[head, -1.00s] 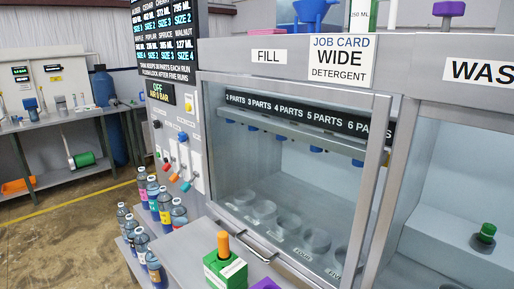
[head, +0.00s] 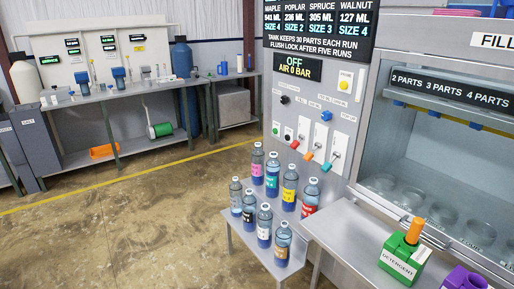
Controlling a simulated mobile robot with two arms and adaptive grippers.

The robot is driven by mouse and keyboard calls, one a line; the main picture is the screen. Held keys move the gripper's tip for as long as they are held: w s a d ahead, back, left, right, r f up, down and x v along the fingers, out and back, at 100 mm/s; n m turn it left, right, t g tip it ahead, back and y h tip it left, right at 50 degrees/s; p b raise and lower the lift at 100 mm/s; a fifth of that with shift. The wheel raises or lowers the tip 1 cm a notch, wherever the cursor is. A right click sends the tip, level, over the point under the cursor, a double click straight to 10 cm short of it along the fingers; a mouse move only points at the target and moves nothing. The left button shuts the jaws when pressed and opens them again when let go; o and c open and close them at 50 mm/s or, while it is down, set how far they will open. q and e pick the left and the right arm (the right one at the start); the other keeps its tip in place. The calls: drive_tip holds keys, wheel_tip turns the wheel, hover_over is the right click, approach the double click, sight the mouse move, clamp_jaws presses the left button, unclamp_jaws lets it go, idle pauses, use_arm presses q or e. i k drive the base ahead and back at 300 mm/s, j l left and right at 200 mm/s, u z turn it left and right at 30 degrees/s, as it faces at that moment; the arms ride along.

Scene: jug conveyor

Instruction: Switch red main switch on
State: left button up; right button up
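The control panel (head: 312,125) is on the grey machine's left side, right of centre in the head view. A lever with a red tip (head: 295,144) sticks out low on its left, tip pointing down toward me. It is the only red control I can make out; its small label is unreadable. The display above (head: 299,69) reads "OFF" and "AIR 0 BAR". An orange-tipped lever (head: 308,156) and a teal-tipped lever (head: 326,166) sit to its right. A blue knob (head: 326,115), a black knob (head: 284,100) and a yellow button (head: 343,85) are higher. Neither gripper is in view.
A small table with several labelled bottles (head: 264,225) stands below the panel. A grey bench with a green detergent container (head: 402,258) and a purple object (head: 464,279) is at the lower right. Open floor (head: 130,225) lies left. A workbench (head: 120,93) stands behind.

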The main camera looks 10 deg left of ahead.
sight(294, 143)
drive_tip(key=j, duration=0.3)
drive_tip(key=i+j+u, duration=0.25)
drive_tip(key=i, duration=0.25)
drive_tip(key=i+j+u, duration=0.3)
drive_tip(key=i, duration=0.2)
